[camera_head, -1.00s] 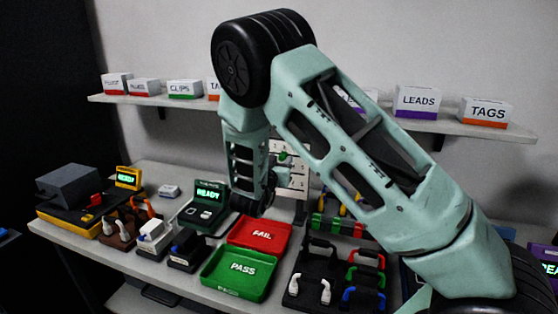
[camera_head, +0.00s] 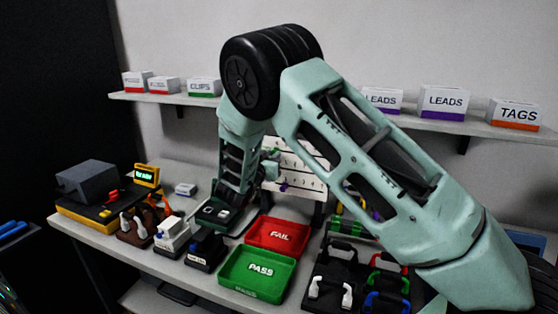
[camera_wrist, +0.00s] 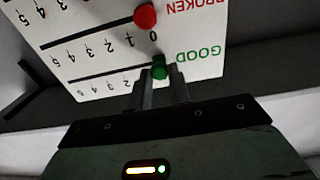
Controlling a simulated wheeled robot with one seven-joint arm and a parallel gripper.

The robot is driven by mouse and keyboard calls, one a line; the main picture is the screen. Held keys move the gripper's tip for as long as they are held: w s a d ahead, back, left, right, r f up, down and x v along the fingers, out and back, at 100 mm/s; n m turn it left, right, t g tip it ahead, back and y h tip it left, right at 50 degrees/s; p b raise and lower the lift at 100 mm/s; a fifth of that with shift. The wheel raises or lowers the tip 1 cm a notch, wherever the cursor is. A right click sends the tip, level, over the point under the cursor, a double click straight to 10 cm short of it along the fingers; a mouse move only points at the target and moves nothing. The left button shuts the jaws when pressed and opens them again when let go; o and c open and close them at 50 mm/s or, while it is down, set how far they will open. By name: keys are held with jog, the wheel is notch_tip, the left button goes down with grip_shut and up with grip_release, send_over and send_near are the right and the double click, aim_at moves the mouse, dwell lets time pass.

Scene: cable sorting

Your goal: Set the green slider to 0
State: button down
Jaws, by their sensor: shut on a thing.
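The white slider board (camera_head: 305,172) stands at the back of the table, partly behind my arm. In the wrist view it appears upside down (camera_wrist: 95,22), with slots, number scales and the labels GOOD and BROKEN. The green slider (camera_wrist: 160,69) is at the GOOD end of its slot. Its row's 0 mark is hidden there, and the higher numbers run off to the left. My gripper (camera_wrist: 160,80) is shut on the green slider; in the head view my gripper (camera_head: 268,170) is at the board's left side. The red slider (camera_wrist: 145,16) is at the 0 end of the neighbouring BROKEN row.
A red FAIL tray (camera_head: 277,249) and green PASS tray (camera_head: 232,276) lie in front of the board. Black holders with cables stand right. A shelf (camera_head: 190,100) with labelled boxes runs above.

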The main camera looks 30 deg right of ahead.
jog(key=shift+w+a+r, duration=0.1)
jog(key=shift+w+a, duration=0.1)
jog(key=c, duration=1.3)
grip_release()
jog(key=b+v, duration=0.4)
jog(key=v, duration=1.3)
jog(key=shift+s+a, duration=0.15)
